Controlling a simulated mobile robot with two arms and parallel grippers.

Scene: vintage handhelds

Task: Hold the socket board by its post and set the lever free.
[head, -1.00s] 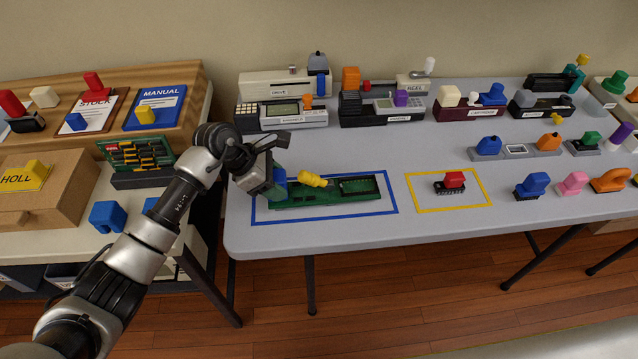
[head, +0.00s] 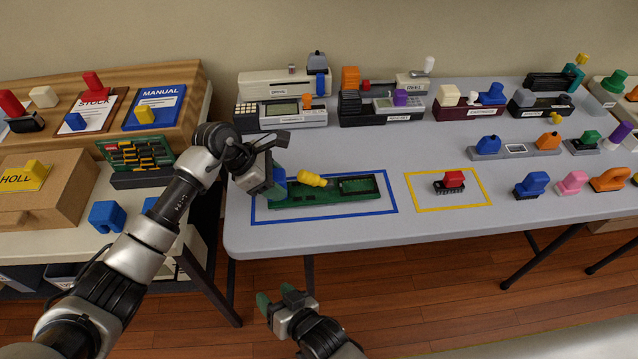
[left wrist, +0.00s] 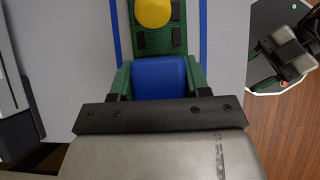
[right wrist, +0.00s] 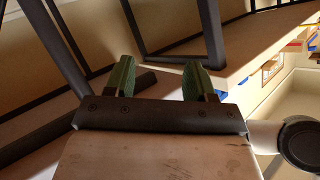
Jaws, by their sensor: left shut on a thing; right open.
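The green socket board (head: 325,196) lies inside the blue outline on the grey table. Its blue post (head: 280,182) is at the board's left end. My left gripper (head: 275,183) is shut on this post, and the left wrist view shows the blue post (left wrist: 160,78) between the green fingers. The lever has a yellow knob (head: 313,179) and sits near the board's middle; the knob also shows in the left wrist view (left wrist: 153,12). My right gripper (head: 276,299) is open and empty, in front of and below the table edge. Its green fingers stand apart in the right wrist view (right wrist: 158,80).
A chip with a red grip (head: 453,181) stands inside the yellow outline (head: 415,204) to the right. Labelled devices line the table's back. Loose coloured-grip parts, such as a blue one (head: 532,185), stand at the right. The table's front edge lies between my right gripper and the board.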

